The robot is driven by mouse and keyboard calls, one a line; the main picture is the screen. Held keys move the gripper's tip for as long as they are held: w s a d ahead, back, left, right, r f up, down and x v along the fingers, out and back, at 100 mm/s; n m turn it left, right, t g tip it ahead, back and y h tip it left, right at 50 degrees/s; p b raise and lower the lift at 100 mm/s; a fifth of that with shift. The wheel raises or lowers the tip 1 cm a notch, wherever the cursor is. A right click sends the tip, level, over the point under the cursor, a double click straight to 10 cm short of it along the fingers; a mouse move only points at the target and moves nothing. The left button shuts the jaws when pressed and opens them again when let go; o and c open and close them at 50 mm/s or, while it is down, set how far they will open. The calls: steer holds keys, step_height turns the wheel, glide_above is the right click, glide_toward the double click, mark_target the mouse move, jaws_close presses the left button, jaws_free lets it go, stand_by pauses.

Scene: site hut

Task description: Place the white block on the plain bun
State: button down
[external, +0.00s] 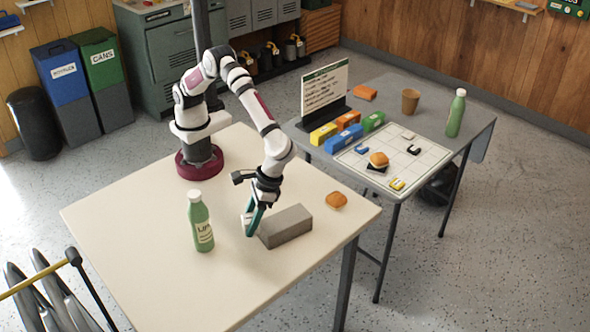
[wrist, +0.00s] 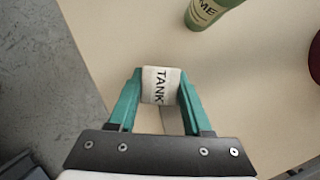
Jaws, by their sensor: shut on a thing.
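The white block (wrist: 153,95), marked "TANK", sits between the two green fingers of my gripper (wrist: 160,78) in the wrist view, and the fingers are shut on it. In the external view my gripper (external: 251,218) is low over the cream table, left of a grey block, and the white block (external: 245,217) is partly hidden by a finger. A brown bun-like piece (external: 336,200) lies on the cream table. I cannot tell for sure which is the plain bun.
A grey block (external: 285,227) lies right beside my gripper. A green bottle (external: 200,221) stands to its left. On the grey table (external: 440,100) are a sign (external: 325,92), several coloured boxes, a brown cup (external: 410,101) and another bottle (external: 455,114). The cream table's front left is clear.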

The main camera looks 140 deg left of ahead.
steer(key=w+a+r+m+g+y, duration=0.1)
steer(key=w+a+m+y, duration=0.2)
steer(key=a+m, duration=0.7)
steer(key=w+a+r+m+g+y, duration=0.1)
steer(key=w+a+m+y, duration=0.2)
steer(key=a+m, duration=0.7)
steer(key=a+r+m+t+y, duration=0.2)
steer(key=a+m, duration=0.4)
steer(key=a, duration=0.6)
steer(key=m+t, duration=0.4)
steer(key=m, duration=0.5)
glide_above(380, 155)
step_height(380, 155, down, 4)
steer(key=shift+r, duration=0.1)
step_height(380, 155, down, 4)
steer(key=shift+a+f, duration=0.1)
steer(key=shift+f, duration=0.1)
steer(key=shift+c, duration=1.7)
jaws_free()
